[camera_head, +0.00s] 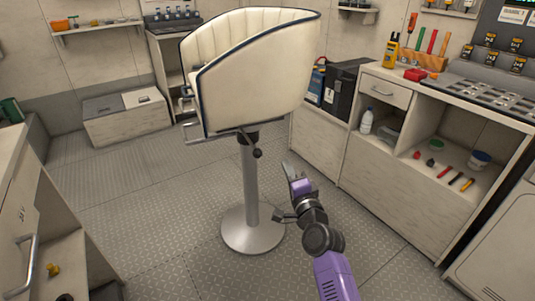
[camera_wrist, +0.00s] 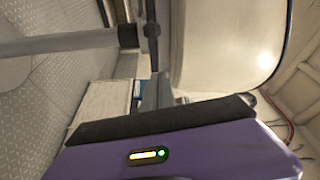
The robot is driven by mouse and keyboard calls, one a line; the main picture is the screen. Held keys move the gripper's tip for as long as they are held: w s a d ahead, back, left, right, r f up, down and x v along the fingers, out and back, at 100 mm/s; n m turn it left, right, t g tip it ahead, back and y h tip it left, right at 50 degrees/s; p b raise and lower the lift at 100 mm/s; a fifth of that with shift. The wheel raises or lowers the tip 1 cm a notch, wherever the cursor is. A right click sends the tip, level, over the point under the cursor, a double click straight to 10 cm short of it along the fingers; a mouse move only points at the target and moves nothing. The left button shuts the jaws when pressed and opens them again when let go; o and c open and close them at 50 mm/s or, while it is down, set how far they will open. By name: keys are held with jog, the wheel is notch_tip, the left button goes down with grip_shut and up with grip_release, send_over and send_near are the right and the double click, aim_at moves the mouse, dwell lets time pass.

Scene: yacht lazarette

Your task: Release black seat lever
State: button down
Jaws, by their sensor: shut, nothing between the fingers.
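The cream seat (camera_head: 255,70) with dark piping stands on a grey pedestal (camera_head: 250,185) with a round floor base. The black seat lever (camera_head: 257,153) hangs below the seat at the black collar, its knob pointing down. In the wrist view the lever (camera_wrist: 151,30) shows beside the collar, at the top middle, with the seat (camera_wrist: 220,45) to its right. My gripper (camera_head: 287,165) is shut and empty, to the right of the pedestal and slightly below the lever in the head view, apart from it there. The wrist view shows its dark fingers (camera_wrist: 158,90) pointing toward the lever area.
A workbench (camera_head: 375,140) with a drawer and open shelf stands on the right, holding bottles and tools. A black box (camera_head: 345,88) is behind the seat's right side. A low chest (camera_head: 125,115) is at the back left. A cabinet (camera_head: 30,220) is at front left. The floor between is clear.

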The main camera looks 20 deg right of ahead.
jog(key=w+a+b, duration=0.3)
jog(key=w, duration=0.5)
jog(key=shift+w+a, duration=0.3)
jog(key=shift+w, duration=0.05)
dwell(0.4)
jog(key=shift+a, duration=0.1)
